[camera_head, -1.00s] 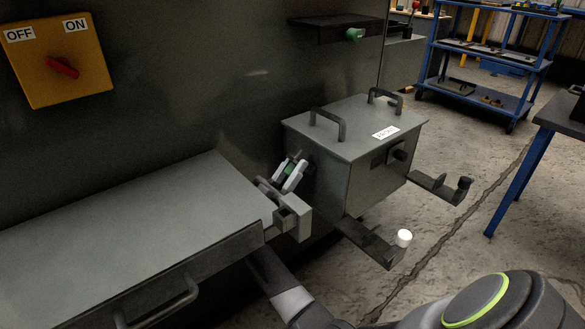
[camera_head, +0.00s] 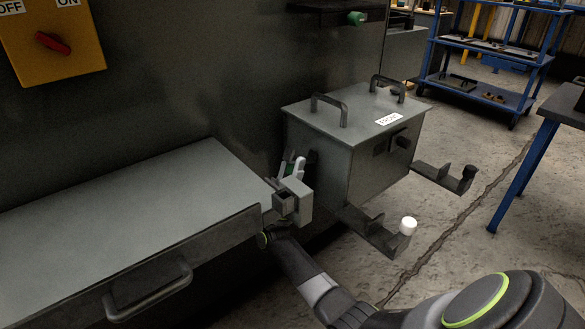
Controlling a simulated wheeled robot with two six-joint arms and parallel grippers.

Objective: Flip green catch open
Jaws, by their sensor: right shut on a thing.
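The green catch (camera_head: 289,169) is on the left side of the grey metal box (camera_head: 350,160), low and close to the dark wall. Only a small part of it shows between the pale fingers of my right gripper (camera_head: 293,167), which is shut on it. My right arm comes in from the lower right and passes below the box's front bracket. A grey block hides part of the gripper and its wrist. My left gripper is not in view.
A grey drawer cabinet (camera_head: 120,205) stands left of the gripper. Brackets, one with a white knob (camera_head: 408,226), stick out from the box's front. A yellow switch panel (camera_head: 52,45) and a shelf with a green knob (camera_head: 356,18) are on the wall.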

